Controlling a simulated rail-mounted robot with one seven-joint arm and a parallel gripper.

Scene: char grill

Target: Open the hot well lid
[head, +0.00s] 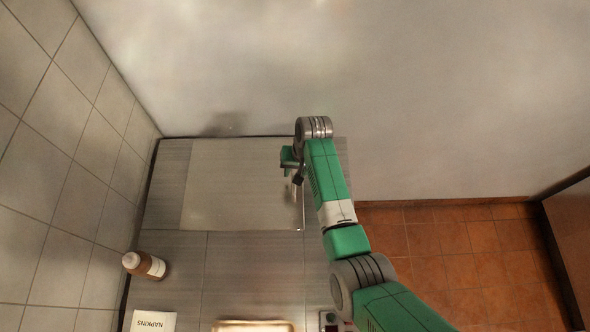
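A flat, pale rectangular panel (235,185), which looks like the hot well lid, lies level with the grey counter at the back and appears closed. My arm reaches in from the lower right. My gripper (298,182) is at the panel's right edge, beside a thin dark bar-like part (301,212) that may be the lid's handle. The gripper is small and partly hidden by my wrist. I cannot tell whether its fingers are open or touch the bar.
A tiled wall (60,150) bounds the left. Orange floor (450,250) is right of the counter.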

